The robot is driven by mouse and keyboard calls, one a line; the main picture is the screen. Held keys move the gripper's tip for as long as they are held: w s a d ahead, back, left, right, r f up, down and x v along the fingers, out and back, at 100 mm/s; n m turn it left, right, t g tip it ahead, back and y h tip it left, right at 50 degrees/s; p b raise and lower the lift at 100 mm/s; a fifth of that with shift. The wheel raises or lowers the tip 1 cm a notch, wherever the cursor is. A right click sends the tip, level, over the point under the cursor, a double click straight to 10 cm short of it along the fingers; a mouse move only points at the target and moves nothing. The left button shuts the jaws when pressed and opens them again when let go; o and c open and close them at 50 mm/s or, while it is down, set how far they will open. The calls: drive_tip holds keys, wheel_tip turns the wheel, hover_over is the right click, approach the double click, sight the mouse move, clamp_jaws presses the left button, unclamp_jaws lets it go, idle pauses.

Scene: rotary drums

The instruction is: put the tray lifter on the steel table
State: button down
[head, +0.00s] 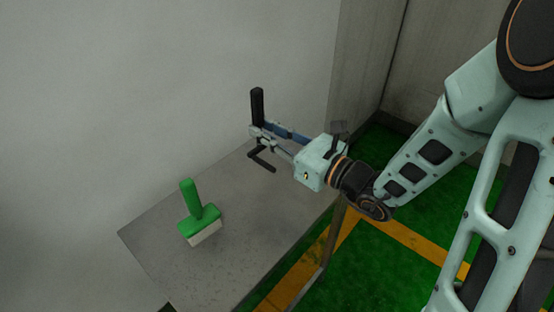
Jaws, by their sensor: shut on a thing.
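The tray lifter (257,104) appears to be the tool with an upright black handle and a bent black lower part. My gripper (260,132) is shut on it and holds it above the far part of the steel table (262,242). The lifter's middle is partly hidden by the gripper's fingers. I cannot tell the exact gap between its lower end and the tabletop.
A green brush (199,215) with pale bristles stands on the table's left part. The grey wall (130,100) borders the table's back. The table's middle and right parts are bare. Green floor with yellow lines (400,239) lies to the right.

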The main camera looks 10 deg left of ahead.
drive_tip(key=w+f+b, duration=0.1)
drive_tip(key=f+b, duration=0.1)
drive_tip(key=f, duration=0.1)
drive_tip(key=w+d+f+b, duration=0.1)
drive_tip(key=w+f+b, duration=0.1)
drive_tip(key=f, duration=0.1)
drive_tip(key=w+f+b, duration=0.1)
drive_tip(key=f+b, duration=0.1)
drive_tip(key=shift+w+d+f, duration=0.2)
drive_tip(key=shift+d+f, duration=0.15)
drive_tip(key=shift+f, duration=0.05)
drive_tip(key=shift+r, duration=0.1)
drive_tip(key=c, duration=2.2)
unclamp_jaws()
drive_tip(key=shift+f, duration=0.25)
drive_tip(key=shift+c, duration=0.2)
drive_tip(key=o, duration=0.5)
drive_tip(key=shift+r, duration=0.1)
